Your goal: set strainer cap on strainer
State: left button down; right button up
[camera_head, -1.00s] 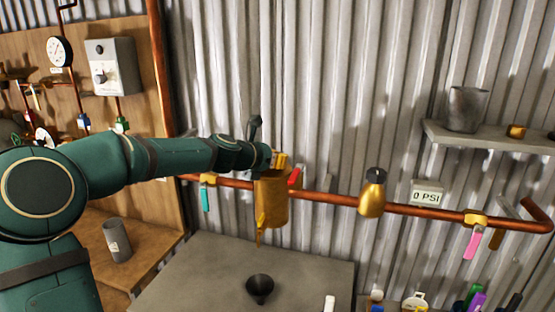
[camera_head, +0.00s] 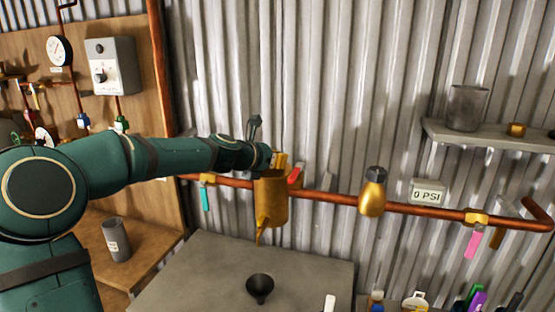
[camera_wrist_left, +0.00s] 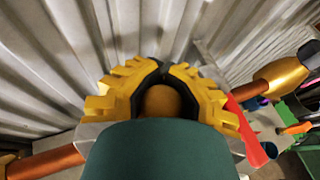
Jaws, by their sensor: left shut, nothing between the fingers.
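A brass-coloured cylindrical body (camera_head: 271,197) with a narrow spout-like part pointing down hangs at the copper pipe; it looks like the strainer. My left gripper (camera_head: 280,160) is at its top, and its yellow fingers partly hide the upper rim. In the left wrist view the fingers (camera_wrist_left: 160,72) are closed, with a brown rounded surface (camera_wrist_left: 162,101) showing behind them. I cannot tell whether they touch the body. The strainer cap cannot be made out for certain; a small brass piece (camera_head: 516,130) lies on the wall shelf. My right gripper is not in view.
The copper pipe (camera_head: 325,197) runs along the corrugated wall, with a red lever (camera_head: 295,175) close by my gripper and a gold bulb (camera_head: 372,198) to the right. A black funnel (camera_head: 260,287) stands on the grey bench (camera_head: 195,280), which is mostly clear. A grey cup (camera_head: 467,107) stands on the shelf.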

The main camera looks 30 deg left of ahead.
pick_arm(q)
jog(key=shift+f, duration=0.1)
jog(key=c, duration=1.1)
grip_release()
jog(key=shift+o, duration=0.2)
jog(key=shift+s, duration=0.1)
jog(key=shift+v, duration=1.9)
jog(key=v, duration=0.8)
